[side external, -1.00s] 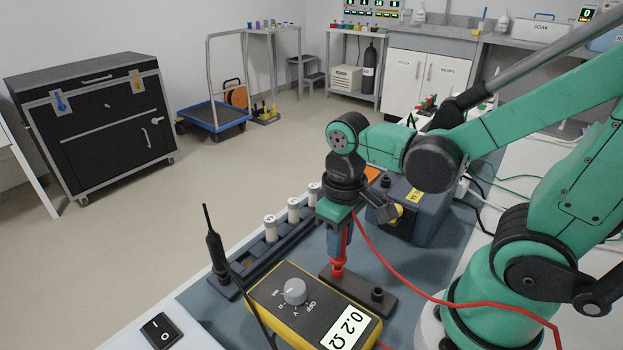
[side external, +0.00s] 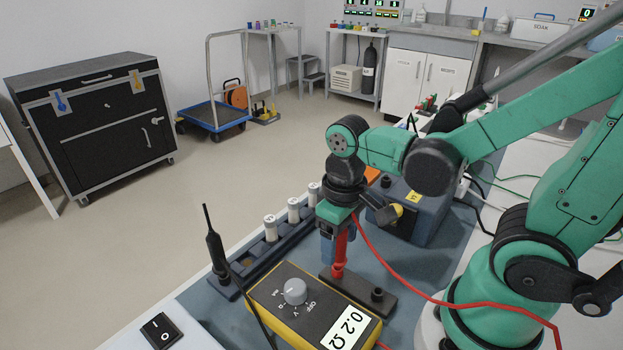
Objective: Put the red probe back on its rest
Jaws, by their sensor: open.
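The red probe (side external: 341,254) stands upright with its lower end at the left part of a dark rest block (side external: 362,294). The red lead runs from the probe's top, down and right past my arm. My gripper (side external: 335,250) points down at the probe and is open. One blue finger shows beside the probe's left side, and the other is hard to make out. The probe's top is hidden by the gripper.
A yellow multimeter (side external: 310,306) reading 0.2 Ω lies just in front. A black probe (side external: 217,253) stands upright at the left. A dark rack with white cylinders (side external: 270,228) lies behind, and a blue-grey box (side external: 420,212) stands right of the gripper.

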